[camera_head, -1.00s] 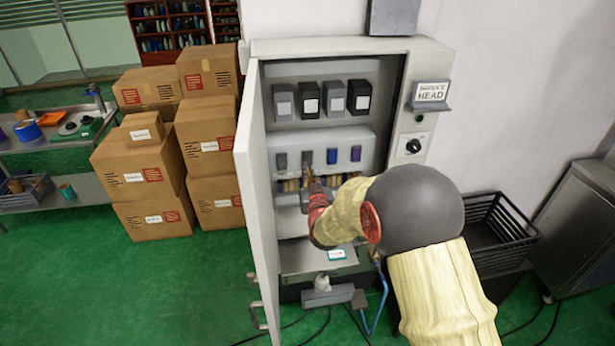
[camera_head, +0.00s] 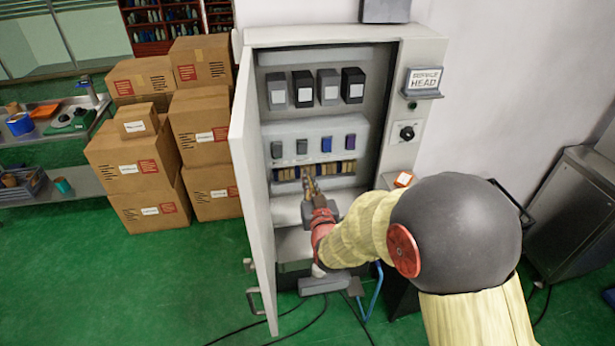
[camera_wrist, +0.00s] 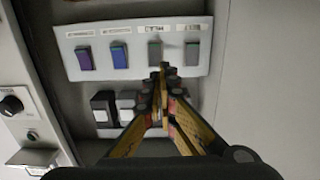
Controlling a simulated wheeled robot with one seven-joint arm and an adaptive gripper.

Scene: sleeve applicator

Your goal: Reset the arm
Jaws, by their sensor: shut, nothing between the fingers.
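My gripper (camera_head: 308,180) is in front of the open grey cabinet (camera_head: 418,128), below its row of small switches. Its fingers are shut with nothing between them. In the wrist view the closed fingertips (camera_wrist: 163,70) point toward a light panel (camera_wrist: 135,62) with a purple switch (camera_wrist: 85,58), a blue switch (camera_wrist: 119,56) and two grey ones. Whether the fingertips touch anything in the cabinet, I cannot tell. My arm hides the cabinet's lower right part.
The cabinet door (camera_head: 252,200) stands open left of my arm. A knob (camera_head: 406,133) and a sign shelf (camera_head: 424,82) are on the cabinet's right side. Stacked cartons (camera_head: 207,110) stand at left. Cables lie on the green floor (camera_head: 175,285). A metal unit (camera_head: 572,215) stands at right.

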